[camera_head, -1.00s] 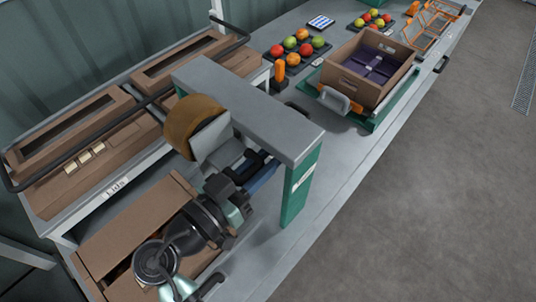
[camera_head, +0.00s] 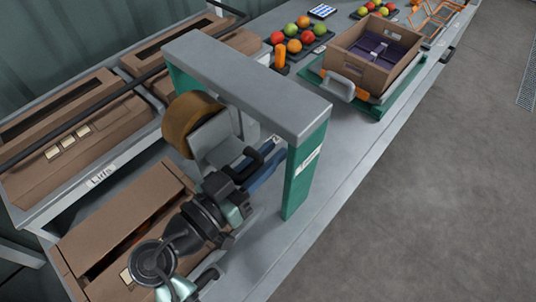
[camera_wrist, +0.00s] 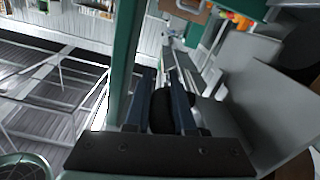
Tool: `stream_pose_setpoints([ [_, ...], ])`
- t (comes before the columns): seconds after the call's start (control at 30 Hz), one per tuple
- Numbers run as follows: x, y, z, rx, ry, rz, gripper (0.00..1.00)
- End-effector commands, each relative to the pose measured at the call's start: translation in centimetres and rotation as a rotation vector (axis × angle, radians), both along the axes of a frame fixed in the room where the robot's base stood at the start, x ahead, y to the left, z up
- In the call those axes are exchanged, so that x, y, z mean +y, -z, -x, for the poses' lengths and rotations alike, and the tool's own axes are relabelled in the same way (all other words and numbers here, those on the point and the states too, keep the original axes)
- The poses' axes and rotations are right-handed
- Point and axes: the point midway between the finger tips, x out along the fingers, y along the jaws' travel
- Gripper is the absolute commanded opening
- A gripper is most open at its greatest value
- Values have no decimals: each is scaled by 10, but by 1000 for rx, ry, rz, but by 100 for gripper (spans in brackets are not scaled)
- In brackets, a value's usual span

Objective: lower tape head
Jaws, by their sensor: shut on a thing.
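The tape head (camera_head: 212,140) is a grey block with a brown tape roll (camera_head: 190,112), hanging under the grey beam of a green-posted frame (camera_head: 250,88). Its black handle (camera_head: 272,153) sticks out on the right. My gripper (camera_head: 264,172) has blue fingers shut on this handle. In the wrist view the black handle (camera_wrist: 161,112) shows between the two fingers of my gripper (camera_wrist: 164,100), with grey plates of the tape head (camera_wrist: 265,105) to the right. The head's underside is hidden by my arm.
A brown carton (camera_head: 118,218) lies on the bench at the lower left, partly behind my arm. Lids lie in a rack (camera_head: 100,180) at the left. An open crate (camera_head: 345,58) and tomato trays stand at the back. The bench right of the frame is clear.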

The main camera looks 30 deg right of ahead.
Motion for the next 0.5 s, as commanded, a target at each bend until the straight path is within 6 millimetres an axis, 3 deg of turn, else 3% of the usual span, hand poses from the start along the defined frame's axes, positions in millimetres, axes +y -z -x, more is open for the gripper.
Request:
stream_pose_setpoints([
  [0.07, 0, 10, 0, -2, 0, -1, 0],
  [0.4, 0, 12, 0, 6, 1, -3, 0],
  [0.43, 0, 13, 1, 8, 1, -3, 24],
  [0.5, 0, 12, 0, 6, 1, -3, 37],
])
